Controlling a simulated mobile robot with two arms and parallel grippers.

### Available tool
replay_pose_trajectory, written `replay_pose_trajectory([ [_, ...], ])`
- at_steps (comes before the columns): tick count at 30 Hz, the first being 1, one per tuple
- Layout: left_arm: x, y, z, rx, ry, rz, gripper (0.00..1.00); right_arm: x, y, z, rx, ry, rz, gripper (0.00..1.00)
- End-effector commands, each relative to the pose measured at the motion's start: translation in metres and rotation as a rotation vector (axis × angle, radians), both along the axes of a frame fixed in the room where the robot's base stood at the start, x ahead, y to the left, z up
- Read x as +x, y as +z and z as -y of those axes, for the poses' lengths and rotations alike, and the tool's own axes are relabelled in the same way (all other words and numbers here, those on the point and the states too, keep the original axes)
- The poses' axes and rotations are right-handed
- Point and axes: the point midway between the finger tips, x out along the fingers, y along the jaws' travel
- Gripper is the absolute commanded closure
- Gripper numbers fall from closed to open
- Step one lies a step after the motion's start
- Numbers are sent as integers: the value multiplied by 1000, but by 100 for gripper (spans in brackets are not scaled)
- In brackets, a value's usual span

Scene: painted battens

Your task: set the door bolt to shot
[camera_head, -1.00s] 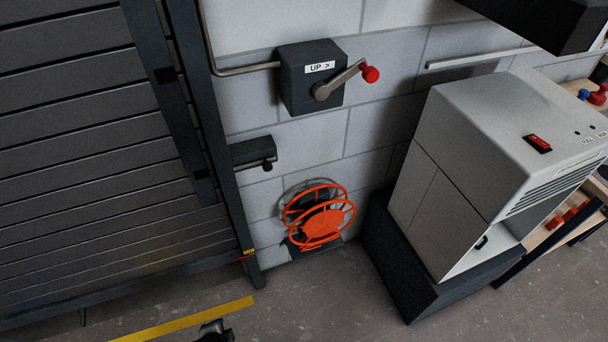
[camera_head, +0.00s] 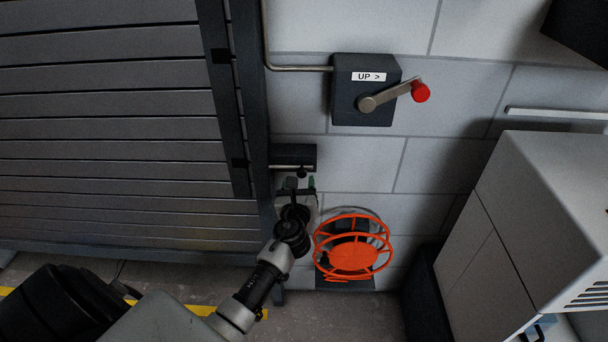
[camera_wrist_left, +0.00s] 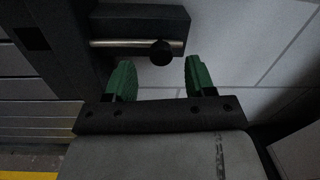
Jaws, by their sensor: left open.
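The door bolt (camera_head: 293,156) is a dark housing on the wall beside the shutter's right frame, with a metal rod and a round black knob (camera_head: 302,173). In the left wrist view the housing (camera_wrist_left: 140,20) is at the top, with the rod running under it and the knob (camera_wrist_left: 161,52) hanging from it. My left gripper (camera_head: 298,184) is just below the bolt. Its green fingers (camera_wrist_left: 157,78) are open and empty, with the knob ahead of the gap between them, not gripped. My right gripper is not in view.
A slatted shutter (camera_head: 110,110) fills the left. A crank box (camera_head: 350,104) marked "UP >" with a red knob is above right. An orange reel (camera_head: 353,256) is close to the right of my left arm. A grey cabinet (camera_head: 530,220) stands at the right.

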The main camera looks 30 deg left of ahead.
Motion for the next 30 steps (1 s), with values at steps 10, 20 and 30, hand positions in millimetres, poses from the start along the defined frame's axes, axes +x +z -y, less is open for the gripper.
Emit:
replay_pose_trajectory([
  [10,38,-1,-20,-2,-1,-1,46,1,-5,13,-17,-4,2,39],
  [20,40,-1,-21,-2,-1,-1,47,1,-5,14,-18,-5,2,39],
  [30,40,-1,-21,-2,-1,-1,99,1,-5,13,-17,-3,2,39],
])
